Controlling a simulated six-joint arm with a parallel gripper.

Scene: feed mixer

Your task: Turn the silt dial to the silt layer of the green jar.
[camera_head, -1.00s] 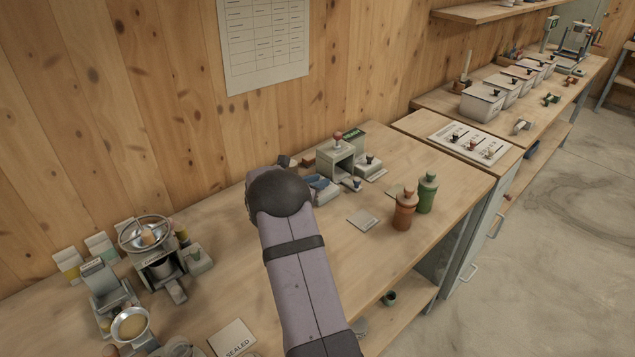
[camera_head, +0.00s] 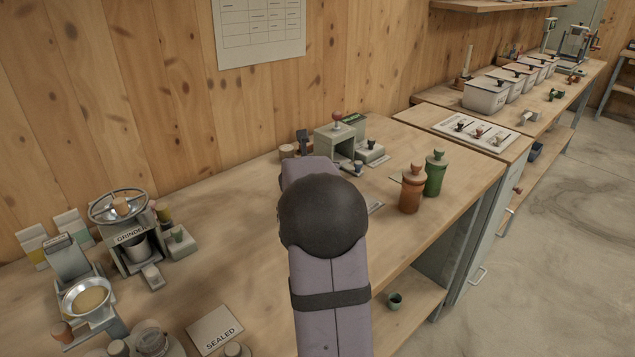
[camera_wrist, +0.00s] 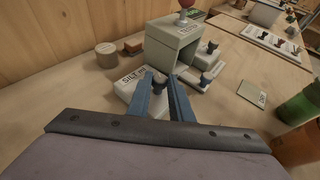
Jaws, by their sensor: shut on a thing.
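In the wrist view, my gripper (camera_wrist: 168,88) has its blue fingers shut on the dark knob of the silt dial (camera_wrist: 158,84). The dial sits on a low white box (camera_wrist: 128,90) lettered SILT; its setting is too small to read. In the head view my own arm hides the fingers and the dial. The green jar (camera_head: 435,174) stands upright near the bench's right edge, behind an orange-brown jar (camera_head: 411,190). Part of the green jar also shows at the right of the wrist view (camera_wrist: 298,108). I cannot make out a silt layer in it.
A grey-green housing with a red-topped knob (camera_wrist: 175,45) stands just behind the dial, with other small dark-knobbed boxes (camera_wrist: 207,52) to its right. A round wooden piece (camera_wrist: 106,55) is at left. A grinder (camera_head: 130,240) stands far left. The bench middle is clear.

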